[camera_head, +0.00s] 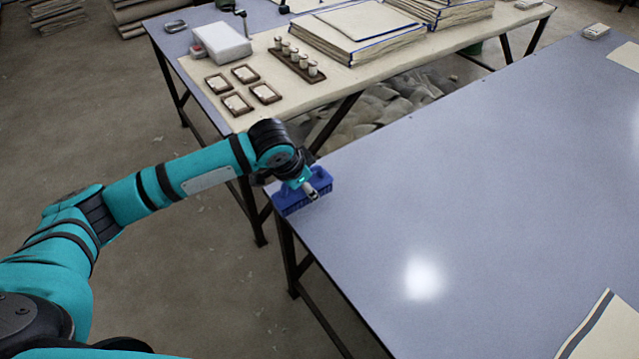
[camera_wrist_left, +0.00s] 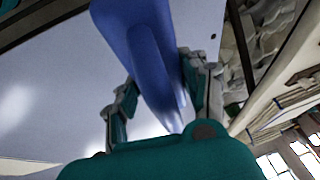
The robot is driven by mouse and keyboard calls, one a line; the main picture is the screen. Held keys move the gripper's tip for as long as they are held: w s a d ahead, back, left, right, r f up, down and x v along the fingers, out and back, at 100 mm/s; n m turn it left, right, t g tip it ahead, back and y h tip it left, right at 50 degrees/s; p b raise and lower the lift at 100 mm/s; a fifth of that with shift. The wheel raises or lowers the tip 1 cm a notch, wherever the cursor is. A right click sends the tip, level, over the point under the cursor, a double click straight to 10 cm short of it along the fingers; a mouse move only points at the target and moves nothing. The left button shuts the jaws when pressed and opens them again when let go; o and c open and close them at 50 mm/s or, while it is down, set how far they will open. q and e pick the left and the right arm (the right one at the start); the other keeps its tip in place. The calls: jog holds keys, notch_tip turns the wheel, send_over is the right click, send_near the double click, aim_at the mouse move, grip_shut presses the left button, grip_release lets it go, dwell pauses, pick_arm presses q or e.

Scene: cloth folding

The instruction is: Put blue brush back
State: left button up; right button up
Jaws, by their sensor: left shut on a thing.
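The blue brush (camera_head: 303,193) is at the near-left corner of the grey-blue table (camera_head: 440,190) in the head view. My left gripper (camera_head: 309,190) is above it and shut on it. In the left wrist view the brush (camera_wrist_left: 145,50) runs between the two fingers of my left gripper (camera_wrist_left: 160,95), which grip its handle from both sides. I cannot tell whether the bristles touch the tabletop. My right gripper is not in view.
The table is clear around the brush. A cream cloth (camera_head: 608,330) lies at the lower right. Behind, a second table (camera_head: 330,85) holds fabric stacks (camera_head: 350,35), a row of small spools (camera_head: 296,60), small framed pieces (camera_head: 237,103) and a white box (camera_head: 222,43). A gap separates the tables.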

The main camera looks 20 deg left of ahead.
aim_at(320, 174)
pick_arm(q)
jog(key=w, duration=0.1)
jog(key=w+d, duration=0.1)
jog(key=w, duration=0.1)
jog(key=w+d, duration=0.1)
jog(key=shift+w+f, duration=0.25)
jog(key=shift+w, duration=0.15)
jog(key=shift+f, duration=1.75)
jog(key=o, duration=1.1)
jog(key=shift+f, duration=0.1)
jog(key=p+v, duration=0.1)
jog(key=v, duration=1.1)
jog(key=shift+a, duration=0.1)
